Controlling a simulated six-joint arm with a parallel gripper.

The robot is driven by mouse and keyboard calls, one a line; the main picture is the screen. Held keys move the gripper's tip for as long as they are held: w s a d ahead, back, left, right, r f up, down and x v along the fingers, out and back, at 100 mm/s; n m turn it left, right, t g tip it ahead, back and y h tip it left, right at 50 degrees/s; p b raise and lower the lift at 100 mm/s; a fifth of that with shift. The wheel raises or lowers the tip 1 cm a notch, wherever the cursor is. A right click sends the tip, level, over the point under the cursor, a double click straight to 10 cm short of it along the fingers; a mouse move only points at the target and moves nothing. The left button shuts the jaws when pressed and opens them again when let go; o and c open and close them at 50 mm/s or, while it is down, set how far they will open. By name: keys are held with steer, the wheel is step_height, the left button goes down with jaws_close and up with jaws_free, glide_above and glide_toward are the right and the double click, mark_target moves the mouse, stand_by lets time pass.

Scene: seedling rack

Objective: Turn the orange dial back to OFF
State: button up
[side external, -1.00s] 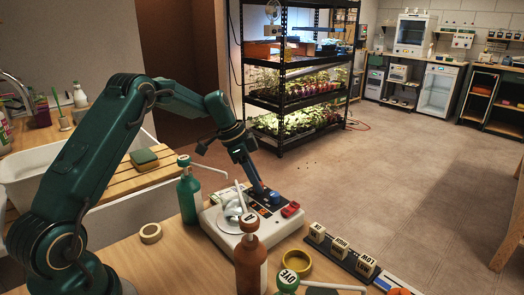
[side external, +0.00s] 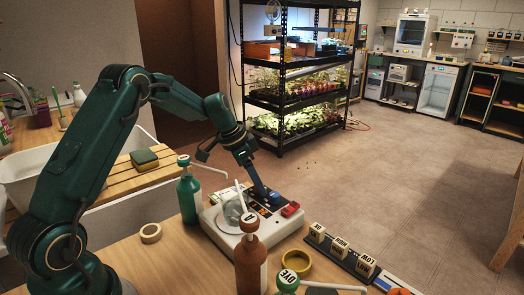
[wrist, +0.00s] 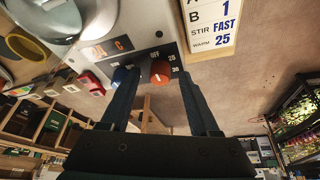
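The orange dial (wrist: 160,72) sits on the front panel of the white device (wrist: 130,55) in the wrist view, with OFF, 20, 25 and 30 marked around it. Its pointer is too small to read surely. My gripper (wrist: 158,78) is open, with one finger on each side of the dial in the picture; I cannot tell whether they touch it. A blue dial (wrist: 119,74) is partly hidden behind the left finger. In the side view my gripper (side external: 262,192) reaches down to the device (side external: 226,228), and the orange dial is not clearly visible there.
A card (wrist: 212,25) reads STIR FAST, WARM 25. A green bottle (side external: 189,192) and a brown bottle (side external: 250,266) stand close beside the device. A yellow ring (side external: 297,263), a tape roll (side external: 150,233) and a rack of labelled blocks (side external: 340,250) lie on the bench.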

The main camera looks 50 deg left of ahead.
steer(key=shift+v, duration=2.55)
